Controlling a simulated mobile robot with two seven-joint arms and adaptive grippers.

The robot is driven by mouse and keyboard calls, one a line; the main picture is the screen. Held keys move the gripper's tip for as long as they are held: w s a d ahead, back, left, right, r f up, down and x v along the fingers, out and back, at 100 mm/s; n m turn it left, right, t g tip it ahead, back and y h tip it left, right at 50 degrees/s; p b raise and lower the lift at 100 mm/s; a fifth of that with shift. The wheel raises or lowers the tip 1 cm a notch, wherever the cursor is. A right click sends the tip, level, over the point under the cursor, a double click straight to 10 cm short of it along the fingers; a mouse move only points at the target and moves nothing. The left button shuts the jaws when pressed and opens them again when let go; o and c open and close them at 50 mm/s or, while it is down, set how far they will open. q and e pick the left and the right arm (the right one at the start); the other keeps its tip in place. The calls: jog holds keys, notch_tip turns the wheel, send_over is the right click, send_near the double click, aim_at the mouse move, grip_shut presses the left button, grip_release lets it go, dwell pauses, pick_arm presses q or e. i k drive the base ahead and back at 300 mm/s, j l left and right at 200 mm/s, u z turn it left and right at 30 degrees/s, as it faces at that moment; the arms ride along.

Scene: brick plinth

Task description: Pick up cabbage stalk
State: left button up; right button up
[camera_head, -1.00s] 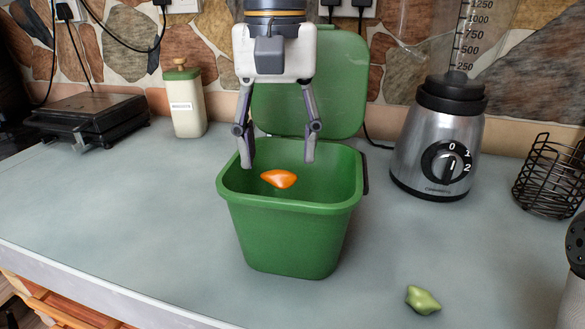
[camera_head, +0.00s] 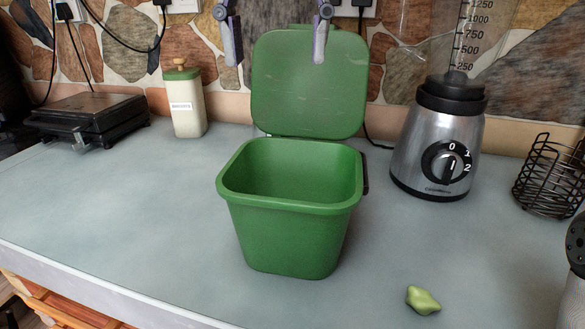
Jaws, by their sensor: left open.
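A small pale green lumpy piece, which looks like the cabbage stalk (camera_head: 423,300), lies on the grey counter at the front right, to the right of the green bin. My left gripper (camera_head: 276,58) is open and empty at the top of the view, above and behind the bin, in front of its raised lid. Only its fingers show. It is well away from the cabbage stalk. My right gripper is not in view.
The green bin (camera_head: 290,235) stands open mid-counter with its lid (camera_head: 308,85) up. A blender (camera_head: 438,140) and wire basket (camera_head: 551,175) stand at right. A black appliance (camera_head: 90,118) and cream canister (camera_head: 186,108) stand at left. The counter around the stalk is clear.

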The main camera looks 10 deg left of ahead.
aim_at(422, 300)
jog(key=k, duration=1.5)
